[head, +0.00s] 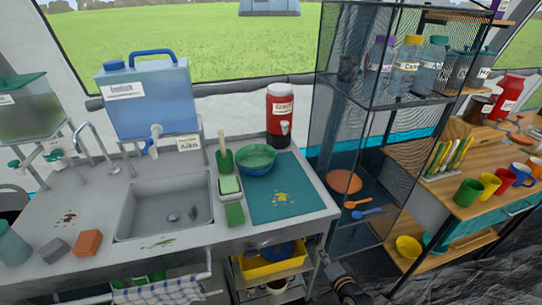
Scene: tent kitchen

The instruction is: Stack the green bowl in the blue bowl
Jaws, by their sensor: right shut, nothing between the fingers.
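The green bowl (257,154) sits upright inside the blue bowl (257,171) on the counter. The blue bowl shows below the green rim, and most of its inside is hidden. Both stand at the back left of the teal mat (296,183). My right gripper (325,260) is shut and empty, low in front of the counter's right end, well away from the bowls. My left gripper is not in view.
The mat's right part is clear.

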